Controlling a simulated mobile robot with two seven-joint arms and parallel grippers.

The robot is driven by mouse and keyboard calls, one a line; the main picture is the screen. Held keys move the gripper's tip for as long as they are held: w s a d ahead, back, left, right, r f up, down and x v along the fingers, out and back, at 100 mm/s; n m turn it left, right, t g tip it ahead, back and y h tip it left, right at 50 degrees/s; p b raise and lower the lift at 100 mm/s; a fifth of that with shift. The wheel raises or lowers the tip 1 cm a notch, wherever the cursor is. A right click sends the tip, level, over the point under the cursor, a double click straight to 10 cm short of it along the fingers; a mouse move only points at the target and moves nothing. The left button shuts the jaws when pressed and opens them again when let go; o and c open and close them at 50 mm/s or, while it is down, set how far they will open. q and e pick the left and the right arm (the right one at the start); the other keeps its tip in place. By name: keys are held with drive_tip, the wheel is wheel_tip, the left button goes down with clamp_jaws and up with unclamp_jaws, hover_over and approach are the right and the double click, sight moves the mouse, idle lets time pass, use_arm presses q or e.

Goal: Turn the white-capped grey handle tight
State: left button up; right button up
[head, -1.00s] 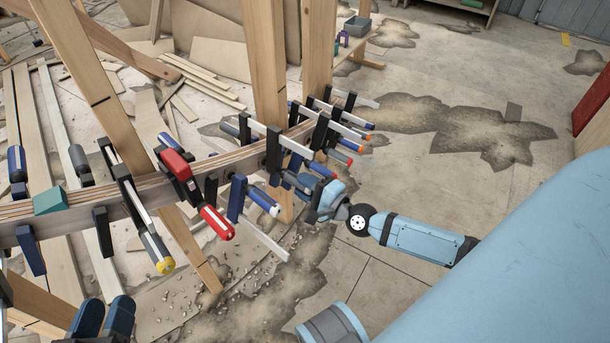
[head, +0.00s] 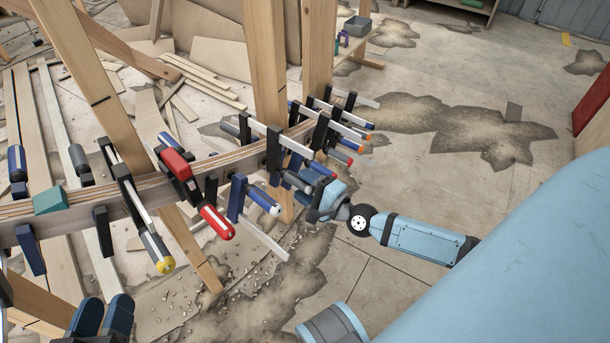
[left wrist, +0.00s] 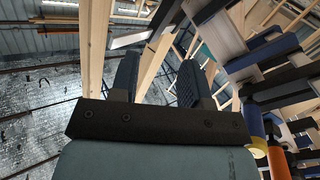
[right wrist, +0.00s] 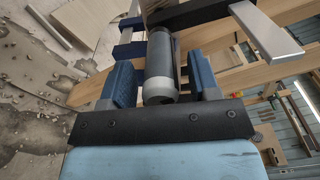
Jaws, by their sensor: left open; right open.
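The grey handle (right wrist: 160,55) with a pale cap (right wrist: 158,92) belongs to a clamp on the curved wooden stringer (head: 150,190). In the right wrist view it lies between the two blue fingers of my right gripper (right wrist: 160,82), which are open, with a gap visible on the left side. In the head view my right gripper (head: 312,197) is at the handle's end and partly hides it. My left gripper (head: 101,316) is open and empty below the stringer's left part; its fingers also show in the left wrist view (left wrist: 157,80).
Several other clamps line the stringer, including a red one (head: 216,222), a yellow-tipped one (head: 158,253) and a blue one (head: 263,201) close to my right gripper. Wooden posts (head: 263,65) stand behind. A teal block (head: 50,200) sits on the stringer. The floor at right is open.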

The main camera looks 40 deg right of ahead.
use_arm(q)
wheel_tip(320, 180, up, 4)
drive_tip(key=t+p, duration=0.1)
drive_tip(key=p, duration=0.1)
drive_tip(key=shift+a+f+t+p, duration=0.1)
drive_tip(key=shift+t+p, duration=0.2)
drive_tip(key=shift+t, duration=0.1)
use_arm(e)
drive_tip(key=v, duration=1.3)
drive_tip(key=shift+s, duration=0.35)
use_arm(q)
drive_tip(key=shift+f, duration=0.15)
use_arm(e)
drive_tip(key=shift+d, duration=0.1)
